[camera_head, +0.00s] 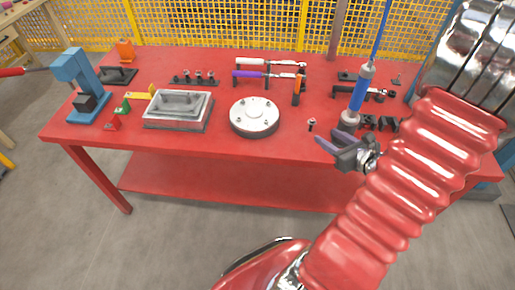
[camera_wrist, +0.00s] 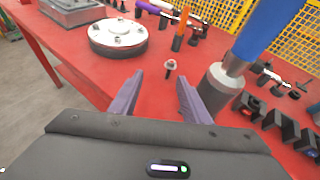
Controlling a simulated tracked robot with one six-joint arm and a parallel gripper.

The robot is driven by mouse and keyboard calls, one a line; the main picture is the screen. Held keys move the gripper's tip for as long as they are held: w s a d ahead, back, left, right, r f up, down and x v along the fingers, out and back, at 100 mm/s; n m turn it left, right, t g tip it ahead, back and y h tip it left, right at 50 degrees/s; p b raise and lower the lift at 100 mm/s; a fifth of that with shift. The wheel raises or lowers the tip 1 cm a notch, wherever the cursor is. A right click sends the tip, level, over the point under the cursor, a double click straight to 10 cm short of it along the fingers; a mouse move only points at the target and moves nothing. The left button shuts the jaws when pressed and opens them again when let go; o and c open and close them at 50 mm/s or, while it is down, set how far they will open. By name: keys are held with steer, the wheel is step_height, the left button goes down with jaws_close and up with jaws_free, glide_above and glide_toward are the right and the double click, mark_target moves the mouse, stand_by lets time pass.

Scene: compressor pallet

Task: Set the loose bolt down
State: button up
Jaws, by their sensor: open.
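The loose bolt (camera_head: 311,125) stands on the red table near its front edge, right of the round metal flange (camera_head: 254,117). The bolt touches neither finger. The flange (camera_wrist: 118,36) also shows at the upper left of the wrist view.
A blue and grey cylindrical tool (camera_head: 361,92) stands upright close to my gripper's right. Black holders (camera_head: 382,124) sit beside it. A metal tray (camera_head: 178,110), blue press (camera_head: 83,85) and tool rack (camera_head: 268,73) occupy the table (camera_head: 150,136). The front strip left of the bolt is clear.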

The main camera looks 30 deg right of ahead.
steer(key=w+a+r+n+g+y, duration=0.1)
steer(key=a+r+n+g+y, duration=0.25)
steer(key=a+n, duration=0.7)
steer(key=w+a+r+n+g+y, duration=0.3)
steer(key=a+n, duration=0.4)
steer(key=a, duration=0.7)
steer(key=s+a+r+n+h, duration=0.2)
steer(key=s+a+r+n, duration=0.1)
steer(key=n, duration=0.6)
steer(key=s+a+r+n+g+h, duration=0.1)
steer(key=s+a+r+n+h, duration=0.2)
steer(key=s+r+n, duration=0.3)
step_height(320, 180, up, 2)
steer(key=a+n, duration=0.1)
steer(key=n, duration=0.2)
steer(key=shift+s+a+r+n+h, duration=0.15)
steer(key=shift+s+a+n+h, duration=0.1)
steer(key=shift+n+h, duration=0.1)
